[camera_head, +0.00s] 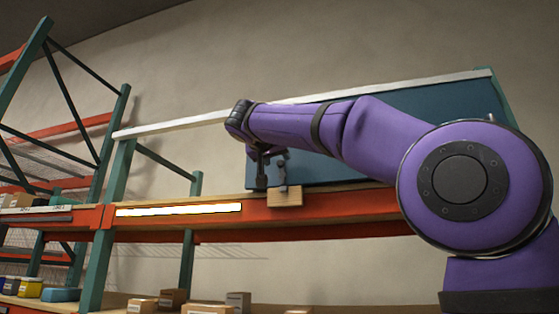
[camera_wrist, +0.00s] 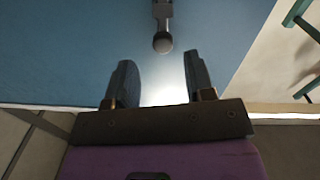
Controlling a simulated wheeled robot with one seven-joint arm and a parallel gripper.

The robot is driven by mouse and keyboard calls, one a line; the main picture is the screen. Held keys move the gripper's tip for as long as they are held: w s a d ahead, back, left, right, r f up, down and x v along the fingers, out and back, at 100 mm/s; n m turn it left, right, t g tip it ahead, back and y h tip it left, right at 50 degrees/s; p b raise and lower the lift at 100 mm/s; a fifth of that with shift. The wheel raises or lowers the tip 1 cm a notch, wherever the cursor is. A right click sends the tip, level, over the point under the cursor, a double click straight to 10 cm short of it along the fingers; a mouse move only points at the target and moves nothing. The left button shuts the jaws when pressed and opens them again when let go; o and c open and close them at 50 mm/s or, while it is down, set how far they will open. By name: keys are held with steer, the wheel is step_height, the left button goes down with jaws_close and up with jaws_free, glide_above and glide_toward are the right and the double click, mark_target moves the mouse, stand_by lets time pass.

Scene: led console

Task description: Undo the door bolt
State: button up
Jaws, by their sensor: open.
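A dark metal rod with a rounded knob (camera_wrist: 162,42), which looks like the bolt's handle, shows at the top centre of the wrist view against a blue panel (camera_wrist: 60,50). My gripper (camera_wrist: 157,62) is open, its two dark fingers apart with nothing between them. The knob lies just beyond the fingertips, roughly in line with the gap, and appears apart from them. In the head view my gripper (camera_head: 268,160) points down in front of the teal-blue panel (camera_head: 410,110). Dark parts overlap there, so I cannot separate the bolt from the fingers.
Green rack posts (camera_head: 108,215) stand at left. Boxes (camera_head: 172,299) lie on the lower shelf.

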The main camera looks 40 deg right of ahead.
steer(key=v, duration=0.6)
steer(key=shift+s+a, duration=0.25)
steer(key=shift+a, duration=0.1)
steer(key=s+a+f+n+g+y, duration=0.1)
steer(key=s+f+n+y, duration=0.2)
steer(key=f, duration=1.4)
steer(key=s+a+f+n+g+y, duration=0.1)
steer(key=s+f+y, duration=0.6)
steer(key=f, duration=1.1)
steer(key=s+a+f+n+g+y, duration=0.2)
steer(key=s+f, duration=0.8)
steer(key=f, duration=0.8)
steer(key=n+g+y, duration=0.1)
steer(key=n+y, duration=0.1)
steer(key=n, duration=0.1)
steer(key=shift+y, duration=0.4)
